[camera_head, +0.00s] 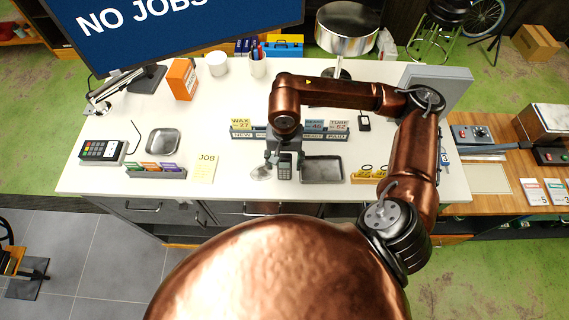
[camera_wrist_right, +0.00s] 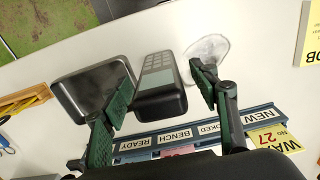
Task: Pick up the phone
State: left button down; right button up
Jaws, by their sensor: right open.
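The phone (camera_head: 285,168) is a dark handset with a grey keypad on the white counter (camera_head: 225,125), near its front edge. In the right wrist view the phone (camera_wrist_right: 160,84) stands between the two green-padded fingers of my right gripper (camera_wrist_right: 170,88). The fingers are apart and a gap shows on the right side of the phone; the left finger is close to it. In the head view my right gripper (camera_head: 284,155) is over the phone and partly hides it. My left gripper does not show in either view.
A metal tray (camera_head: 322,170) lies right of the phone and a small clear dish (camera_head: 262,172) left of it. A label rack (camera_wrist_right: 190,138) stands behind. A JOB note (camera_head: 204,168), card terminal (camera_head: 102,150) and monitor (camera_head: 170,25) are to the left.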

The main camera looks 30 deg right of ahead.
jog(key=shift+f, duration=0.3)
jog(key=shift+c, duration=0.4)
jog(key=c, duration=1.2)
jog(key=shift+r, duration=0.1)
jog(key=shift+c, duration=0.2)
